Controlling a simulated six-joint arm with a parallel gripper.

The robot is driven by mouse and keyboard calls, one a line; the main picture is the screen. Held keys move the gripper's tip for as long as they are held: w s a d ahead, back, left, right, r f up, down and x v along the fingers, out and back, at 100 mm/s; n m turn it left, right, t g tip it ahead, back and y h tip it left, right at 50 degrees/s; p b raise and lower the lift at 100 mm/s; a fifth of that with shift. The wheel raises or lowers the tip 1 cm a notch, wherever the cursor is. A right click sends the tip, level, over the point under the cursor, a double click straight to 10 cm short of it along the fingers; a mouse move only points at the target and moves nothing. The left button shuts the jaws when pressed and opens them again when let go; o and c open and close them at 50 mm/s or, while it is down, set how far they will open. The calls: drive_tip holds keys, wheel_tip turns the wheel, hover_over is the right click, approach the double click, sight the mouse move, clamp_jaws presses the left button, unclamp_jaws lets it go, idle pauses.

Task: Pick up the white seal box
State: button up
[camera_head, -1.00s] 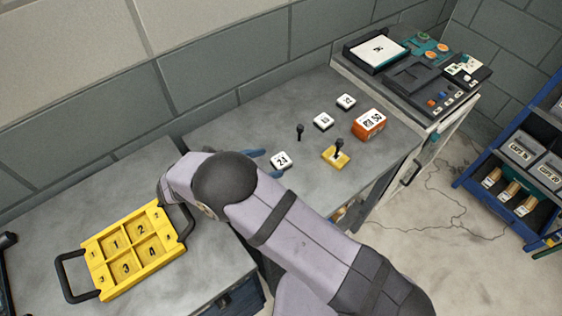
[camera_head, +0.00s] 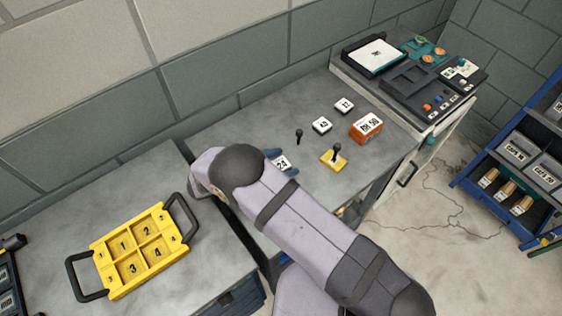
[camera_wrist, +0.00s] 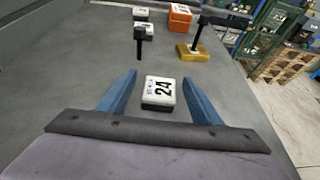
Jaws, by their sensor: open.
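A white seal box (camera_wrist: 158,92) marked 24 sits on the grey table between the open blue fingers of my gripper (camera_wrist: 160,98) in the wrist view. The fingers stand apart on either side of it, with gaps to the box. In the head view the box (camera_head: 282,163) shows at the fingers, partly hidden by my gripper (camera_head: 282,162). Two other white boxes lie further back, one nearer (camera_head: 321,125) and one farther (camera_head: 344,106).
An orange box (camera_head: 365,129) stands at the table's right. A yellow block with a black handle (camera_head: 334,158) and a black upright peg (camera_head: 299,136) stand near the 24 box. A yellow tray with numbered compartments (camera_head: 163,262) lies on the left bench. Black equipment (camera_head: 412,84) stands at the back right.

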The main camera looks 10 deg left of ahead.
sight(284, 162)
drive_tip(key=shift+w+d+f, duration=0.3)
drive_tip(key=shift+w+d, duration=0.1)
drive_tip(key=shift+d, duration=0.05)
drive_tip(key=shift+c, duration=0.3)
drive_tip(key=c, duration=1.1)
drive_tip(key=shift+r, duration=0.1)
drive_tip(key=shift+r+b, duration=1.35)
drive_tip(key=shift+r, duration=3.55)
